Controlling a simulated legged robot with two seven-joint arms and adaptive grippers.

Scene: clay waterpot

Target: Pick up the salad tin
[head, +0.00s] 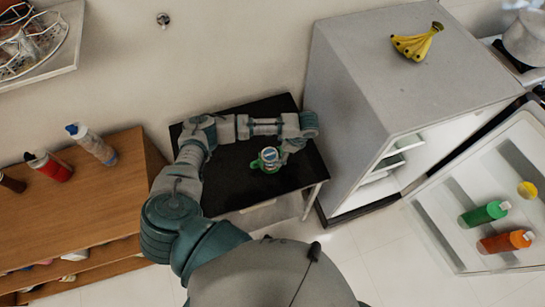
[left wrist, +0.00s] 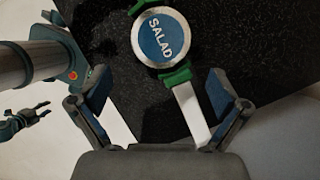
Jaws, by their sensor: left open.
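The salad tin (left wrist: 166,36) has a round blue lid with a pale rim and the word SALAD, with green parts around its side. It stands on the black table (head: 232,182), near its right half in the head view. My left gripper (head: 282,152) is at the tin's right side there. In the left wrist view the left gripper's fingers (left wrist: 162,100) are spread apart. The tin is ahead of and between them, and no contact shows. A small dark claw shape at that view's left edge may be my right gripper (left wrist: 24,121); its state is unclear.
A fridge (head: 350,110) stands right of the table, bananas (head: 416,43) on top, its door (head: 450,225) open with bottles inside. A wooden shelf unit (head: 100,200) with bottles is at left. The black tabletop around the tin is otherwise clear.

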